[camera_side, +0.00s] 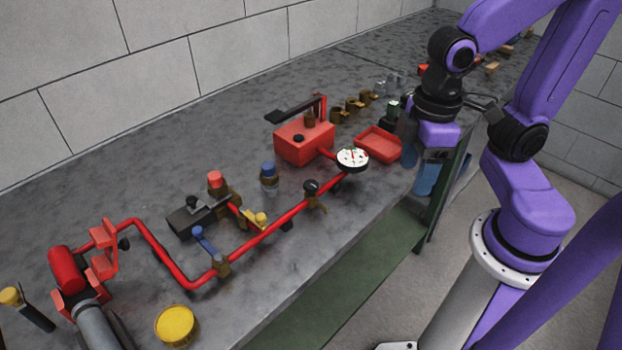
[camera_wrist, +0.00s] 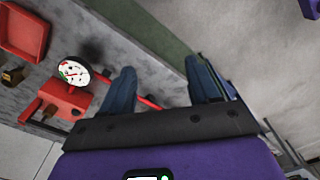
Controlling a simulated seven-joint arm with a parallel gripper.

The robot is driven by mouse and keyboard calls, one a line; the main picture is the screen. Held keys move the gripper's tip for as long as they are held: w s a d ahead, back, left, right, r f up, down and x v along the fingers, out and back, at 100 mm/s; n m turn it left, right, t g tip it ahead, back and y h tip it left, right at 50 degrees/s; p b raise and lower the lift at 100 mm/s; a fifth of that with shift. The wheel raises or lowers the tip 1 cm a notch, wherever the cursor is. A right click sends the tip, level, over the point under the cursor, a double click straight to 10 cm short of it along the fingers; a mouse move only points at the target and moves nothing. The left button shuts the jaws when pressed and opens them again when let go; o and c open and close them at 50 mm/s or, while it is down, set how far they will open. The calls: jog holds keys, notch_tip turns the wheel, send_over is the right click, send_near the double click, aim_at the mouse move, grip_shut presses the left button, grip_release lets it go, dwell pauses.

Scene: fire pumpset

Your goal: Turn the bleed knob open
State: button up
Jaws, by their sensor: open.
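A small black round knob (camera_side: 311,186) sits on a brass fitting on the red pipe (camera_side: 262,234), left of the white gauge (camera_side: 352,159). It looks like the bleed knob, but no label is readable. My gripper (camera_side: 420,160) is at the bench's front edge, right of the gauge and apart from the knob. In the wrist view my gripper (camera_wrist: 163,82) has its two blue fingers spread wide with nothing between them. The gauge (camera_wrist: 73,70) shows left of the fingers there. The knob is not clearly seen in the wrist view.
A red tray (camera_side: 379,143) and a red pump box (camera_side: 304,141) with a black lever stand near the gauge. A blue-handled valve (camera_side: 206,245), a yellow-handled valve (camera_side: 250,216) and a red-capped fitting (camera_side: 216,181) crowd the pipe's left part. A yellow can (camera_side: 175,325) stands front left.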

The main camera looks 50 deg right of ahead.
jog(key=w+a+r+m, duration=0.1)
jog(key=w+a+m, duration=0.1)
jog(key=w+m, duration=0.35)
jog(key=w+a+r+m, duration=0.2)
jog(key=w+m, duration=0.2)
jog(key=w, duration=0.2)
jog(key=m, duration=1)
send_near(311, 184)
jog(key=shift+n, duration=0.25)
notch_tip(311, 184, down, 8)
jog(key=shift+w+a+f, duration=0.1)
jog(key=shift+w+f, duration=0.05)
jog(key=shift+f, duration=0.1)
jog(key=c, duration=1)
jog(key=shift+c, duration=0.2)
